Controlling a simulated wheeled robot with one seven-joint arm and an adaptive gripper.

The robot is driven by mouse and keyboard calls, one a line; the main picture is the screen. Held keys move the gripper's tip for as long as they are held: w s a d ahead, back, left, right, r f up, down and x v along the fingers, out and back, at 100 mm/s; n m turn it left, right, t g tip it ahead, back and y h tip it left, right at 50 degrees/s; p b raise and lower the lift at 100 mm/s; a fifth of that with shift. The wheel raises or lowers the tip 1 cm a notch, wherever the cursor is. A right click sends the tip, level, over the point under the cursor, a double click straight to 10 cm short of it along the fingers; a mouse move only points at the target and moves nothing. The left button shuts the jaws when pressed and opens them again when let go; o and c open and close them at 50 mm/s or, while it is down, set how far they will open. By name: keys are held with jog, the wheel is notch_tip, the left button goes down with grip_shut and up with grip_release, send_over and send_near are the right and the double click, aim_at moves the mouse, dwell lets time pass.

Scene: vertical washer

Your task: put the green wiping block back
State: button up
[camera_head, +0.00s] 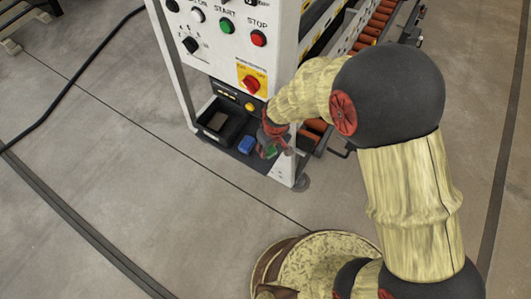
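A small green block (271,152) is at the right end of the dark lower shelf (252,161) of the white machine. Parts of my gripper partly cover it. My gripper (272,147) is at the green block, low in front of the machine's right post. It is small here and partly hidden by my wrist, so I cannot tell whether its fingers are closed on the block or only beside it. Whether the block rests on the shelf or is lifted is also unclear.
A blue block (246,145) lies on the shelf just left of my gripper. A black open bin (217,124) stands further left. The control panel (232,42) with buttons and a red-yellow switch (252,82) is above. A roller conveyor (378,22) runs behind. The floor at left is mostly clear.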

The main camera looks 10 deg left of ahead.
jog(key=shift+s+a+f, duration=0.1)
jog(key=shift+s+a, duration=0.15)
jog(key=shift+a, duration=0.2)
jog(key=shift+f+b, duration=0.7)
jog(key=shift+f, duration=0.95)
jog(key=shift+f, duration=0.2)
jog(key=o, duration=1.1)
